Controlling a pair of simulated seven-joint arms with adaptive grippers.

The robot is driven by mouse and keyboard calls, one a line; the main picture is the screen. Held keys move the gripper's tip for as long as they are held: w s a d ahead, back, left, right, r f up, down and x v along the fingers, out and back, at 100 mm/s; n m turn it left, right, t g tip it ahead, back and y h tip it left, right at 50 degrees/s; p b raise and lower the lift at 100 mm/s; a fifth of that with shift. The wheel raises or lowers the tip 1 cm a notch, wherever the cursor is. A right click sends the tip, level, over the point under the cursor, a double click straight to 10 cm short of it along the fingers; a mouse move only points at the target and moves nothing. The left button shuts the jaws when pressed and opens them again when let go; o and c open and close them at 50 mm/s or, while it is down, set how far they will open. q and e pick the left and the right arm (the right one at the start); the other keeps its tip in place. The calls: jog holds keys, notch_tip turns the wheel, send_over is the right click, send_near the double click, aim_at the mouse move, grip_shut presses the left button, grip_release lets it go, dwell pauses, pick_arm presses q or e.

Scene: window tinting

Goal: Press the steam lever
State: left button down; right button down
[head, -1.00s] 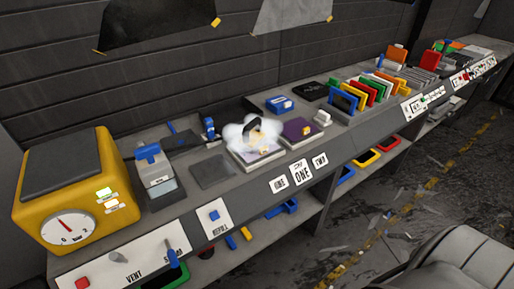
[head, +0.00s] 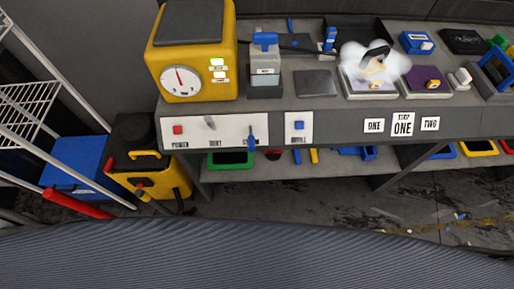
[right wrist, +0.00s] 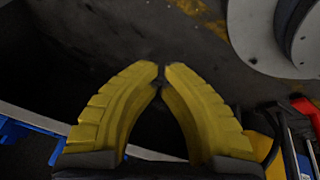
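The steam lever (head: 251,140) is a blue handle on the white front panel (head: 221,129) below the yellow machine (head: 191,50). It hangs downward over its label, which it partly hides. A grey vent lever (head: 210,122) and a red power button (head: 178,130) are to its left. My left gripper is not in view.
A white cloud (head: 350,62) hangs over a pad on the bench. A blue refill button (head: 299,125) is right of the lever. A yellow-black machine (head: 150,170) and a blue box (head: 80,160) stand on the floor at left. A dark ribbed surface (head: 250,250) fills the bottom.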

jog(key=w+a+r+n+t+y, duration=0.4)
jog(key=w+r, duration=0.4)
jog(key=w, duration=0.4)
jog(key=w+a+r+n+t+y, duration=0.1)
jog(key=w+a+r+n+t, duration=0.1)
jog(key=w+a+r+n, duration=0.55)
jog(key=w+a+r+n+t+y, duration=0.1)
jog(key=w+a+r+n+y, duration=0.25)
jog(key=r, duration=0.25)
jog(key=w+a+r+n+y, duration=0.25)
jog(key=r+n+y, duration=0.2)
jog(key=r, duration=0.25)
jog(key=s+a+r+n+g+y, duration=0.2)
jog(key=s+r+n+g+y, duration=0.3)
jog(key=r+n, duration=0.3)
jog(key=s+a+r+n+g+y, duration=0.2)
jog(key=s+r+n+g+y, duration=0.2)
jog(key=r+n, duration=0.5)
jog(key=s+n+y, duration=0.2)
jog(key=n, duration=0.5)
jog(key=shift+a+r+g, duration=0.2)
jog(key=shift+a+g, duration=0.15)
jog(key=shift+g, duration=0.05)
